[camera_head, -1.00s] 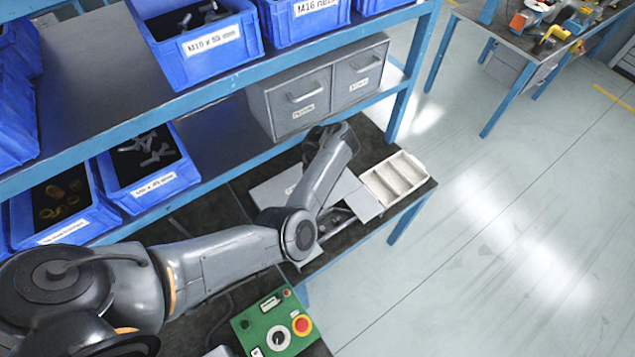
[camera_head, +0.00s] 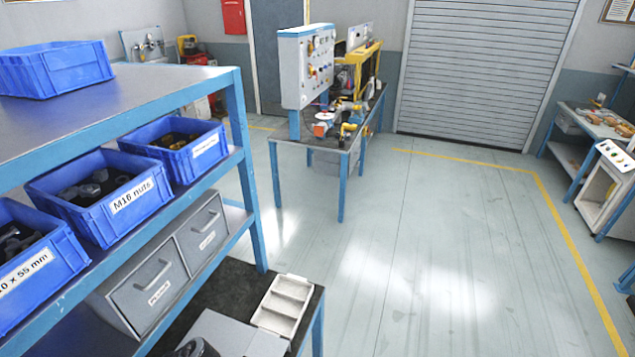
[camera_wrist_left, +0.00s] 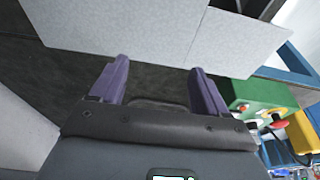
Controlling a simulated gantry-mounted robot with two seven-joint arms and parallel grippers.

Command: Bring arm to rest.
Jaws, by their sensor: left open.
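My left gripper (camera_wrist_left: 155,85) shows in the left wrist view with its two purple fingers apart and nothing between them. Dark bench top (camera_wrist_left: 60,85) lies beyond the fingers, with a light grey panel (camera_wrist_left: 130,25) above them in the picture. In the head view only a dark piece of my arm shows at the bottom edge, and the gripper itself is out of that picture. My right gripper shows in neither view.
A blue shelf rack (camera_head: 240,110) with blue bins (camera_head: 105,195) and grey drawers (camera_head: 150,290) stands at left. A white divided tray (camera_head: 285,305) sits on the bench corner. A green control box (camera_wrist_left: 260,98) is right of the left gripper. Open floor (camera_head: 430,260) lies to the right.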

